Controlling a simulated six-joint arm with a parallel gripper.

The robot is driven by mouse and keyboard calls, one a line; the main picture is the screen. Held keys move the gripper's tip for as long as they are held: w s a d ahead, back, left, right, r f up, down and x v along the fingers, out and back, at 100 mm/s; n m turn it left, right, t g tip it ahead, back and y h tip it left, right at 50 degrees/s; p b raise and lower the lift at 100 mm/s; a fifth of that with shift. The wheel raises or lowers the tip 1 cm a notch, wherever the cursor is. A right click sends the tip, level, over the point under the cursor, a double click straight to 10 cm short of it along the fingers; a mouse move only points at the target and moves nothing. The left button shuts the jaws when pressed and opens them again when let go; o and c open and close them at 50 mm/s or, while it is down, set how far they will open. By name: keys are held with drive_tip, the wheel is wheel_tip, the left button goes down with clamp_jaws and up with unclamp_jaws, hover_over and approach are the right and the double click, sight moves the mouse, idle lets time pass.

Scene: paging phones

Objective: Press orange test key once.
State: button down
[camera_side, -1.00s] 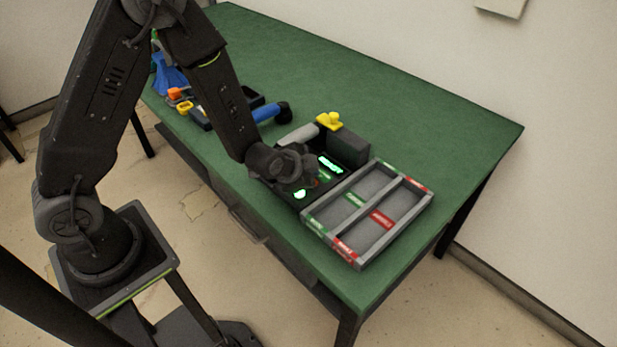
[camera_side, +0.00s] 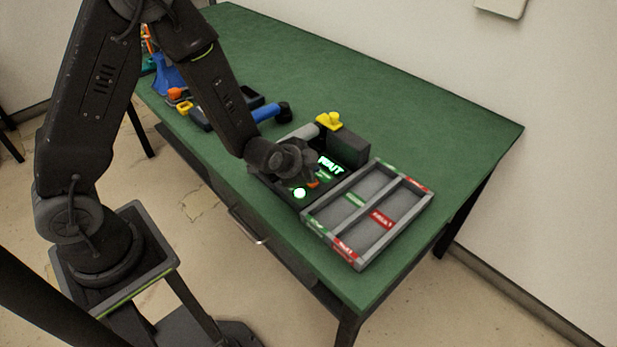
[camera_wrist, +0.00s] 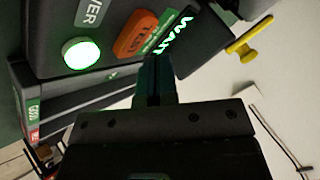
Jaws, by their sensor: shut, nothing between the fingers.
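The orange test key (camera_wrist: 137,33) is an oblong orange button on a dark test unit (camera_wrist: 105,14). In the side view the key (camera_side: 313,183) shows as a small orange patch just right of my gripper (camera_side: 299,181). In the wrist view my gripper (camera_wrist: 155,62) is shut and empty, its tips close beside the key's edge; I cannot see any contact. A round green button (camera_wrist: 80,53) is lit near the key. Green letters glow on the display (camera_wrist: 175,35), seemingly "WAIT". The wrist hides part of the unit in the side view.
A grey two-part tray (camera_side: 333,253) with green and red labels stands right of the unit. A dark grey block (camera_side: 347,147) and a yellow knobbed piece (camera_side: 328,121) are behind. A blue-handled tool (camera_side: 265,113) lies left. The green table (camera_side: 400,120) is clear at the back.

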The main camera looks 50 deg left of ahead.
drive_tip(key=shift+r, duration=2.55)
drive_tip(key=shift+r, duration=0.2)
drive_tip(key=s+a+r+n+g, duration=0.1)
drive_tip(key=s+r+n, duration=0.3)
drive_tip(key=s+r, duration=0.5)
drive_tip(key=s+r+n+g+h, duration=0.1)
drive_tip(key=s+r+n+g, duration=0.1)
drive_tip(key=s+r, duration=0.7)
drive_tip(key=s+n, duration=0.1)
drive_tip(key=s, duration=0.3)
drive_tip(key=shift+s+a+r+n+g, duration=0.15)
drive_tip(key=shift+s+a+n+g, duration=0.15)
drive_tip(key=shift+s+a+n, duration=0.1)
